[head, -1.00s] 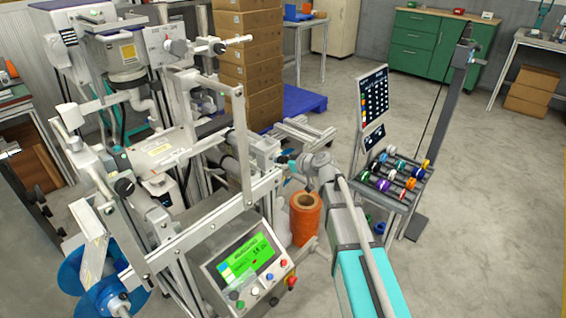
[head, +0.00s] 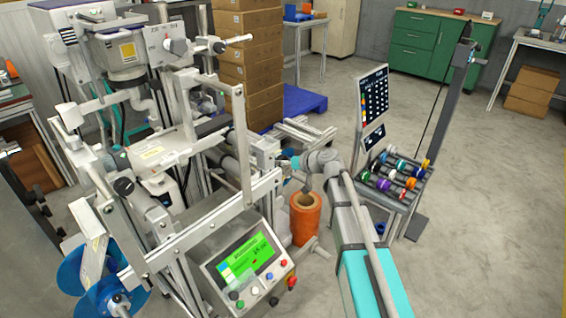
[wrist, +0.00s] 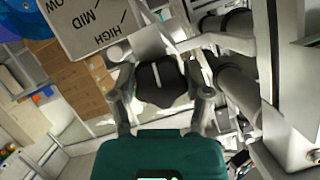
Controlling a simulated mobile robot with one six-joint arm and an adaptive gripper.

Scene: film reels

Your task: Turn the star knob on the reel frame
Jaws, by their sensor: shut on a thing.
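The black star knob (wrist: 161,84) shows in the wrist view with a pale line on its face. My gripper (wrist: 160,80) is closed around it, one finger on each side. A grey plate (wrist: 88,28) above left of the knob reads LOW, MID and HIGH, upside down in this view. In the head view my gripper (head: 288,163) is at the right side of the reel frame (head: 215,215), partly hidden by it. I cannot make out the knob there.
A control panel with a green screen (head: 245,258) stands in front of the frame. An orange spool (head: 305,222) is below my arm. A rack of coloured reels (head: 398,180) stands to the right. The floor farther right is clear.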

